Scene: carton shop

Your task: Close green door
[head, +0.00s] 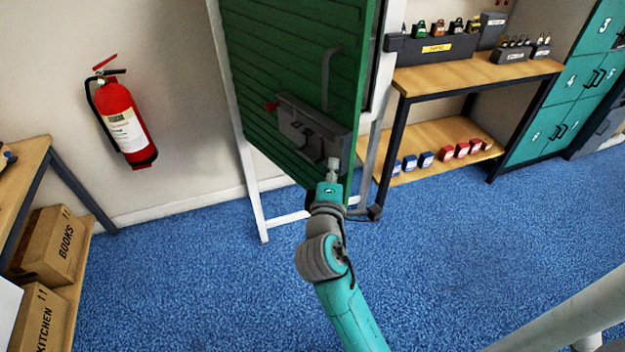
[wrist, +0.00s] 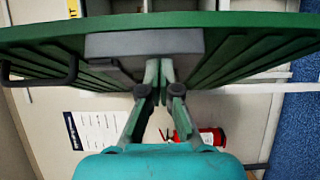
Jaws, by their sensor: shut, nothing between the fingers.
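The green door (head: 285,65) hangs in a white frame (head: 240,150) and stands ajar, its right edge out from the right post. It has a dark bar handle (head: 327,80) and a grey lock box (head: 300,122) with a red part at its left end. My gripper (head: 333,163) is at the lower right of the lock box. In the wrist view the fingers of my gripper (wrist: 158,72) are together, empty, with tips at the lock box (wrist: 125,44) on the green door (wrist: 240,40). I cannot tell whether they touch it.
A fire extinguisher (head: 122,118) hangs on the wall at the left. A table with boxes (head: 52,245) below stands at far left. A wooden shelf bench (head: 470,73) with small padlocks and teal lockers (head: 575,85) are at the right. The blue carpet (head: 200,280) is clear in front.

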